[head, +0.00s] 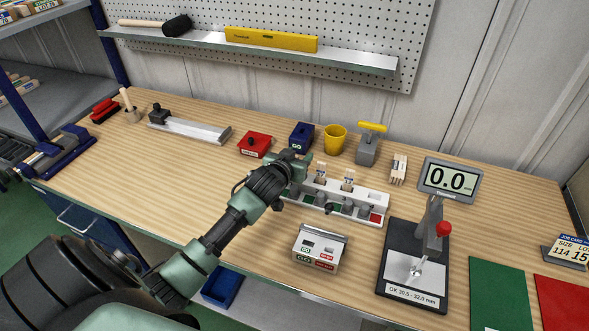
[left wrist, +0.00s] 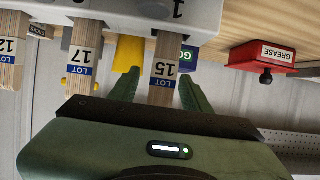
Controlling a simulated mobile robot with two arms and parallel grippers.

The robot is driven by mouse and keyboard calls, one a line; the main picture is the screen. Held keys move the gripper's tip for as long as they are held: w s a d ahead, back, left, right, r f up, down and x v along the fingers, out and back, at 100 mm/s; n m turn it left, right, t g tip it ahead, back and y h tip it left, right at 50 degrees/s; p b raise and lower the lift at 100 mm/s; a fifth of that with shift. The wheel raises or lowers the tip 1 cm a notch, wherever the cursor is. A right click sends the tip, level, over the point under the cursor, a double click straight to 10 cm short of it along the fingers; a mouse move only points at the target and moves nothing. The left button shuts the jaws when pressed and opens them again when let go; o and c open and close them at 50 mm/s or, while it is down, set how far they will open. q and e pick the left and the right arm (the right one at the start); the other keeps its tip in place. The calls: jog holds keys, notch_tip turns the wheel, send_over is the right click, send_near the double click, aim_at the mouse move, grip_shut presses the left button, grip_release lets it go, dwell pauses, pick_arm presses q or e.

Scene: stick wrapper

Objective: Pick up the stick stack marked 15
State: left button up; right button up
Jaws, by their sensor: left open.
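The stick stack marked 15 (left wrist: 163,72) is a pale wooden bundle with a blue and white LOT label, standing in the white rack (head: 296,196). In the left wrist view it lies between the two green fingers of my left gripper (left wrist: 159,80). The fingers are open, one on each side, with a visible gap to the stack. In the head view my left gripper (head: 292,166) is at the rack's left end and hides this stack. The stacks marked 17 (left wrist: 80,65) and 12 (left wrist: 9,55) stand beside it in the rack. My right gripper is not in view.
A red grease box (head: 255,144), a blue box (head: 301,137) and a yellow cup (head: 334,138) stand behind the rack. A two-button box (head: 319,250) and a gauge stand (head: 412,265) are in front and right. A job card (head: 568,250) reads lot 15.

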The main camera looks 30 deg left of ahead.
pick_arm(q)
grip_shut()
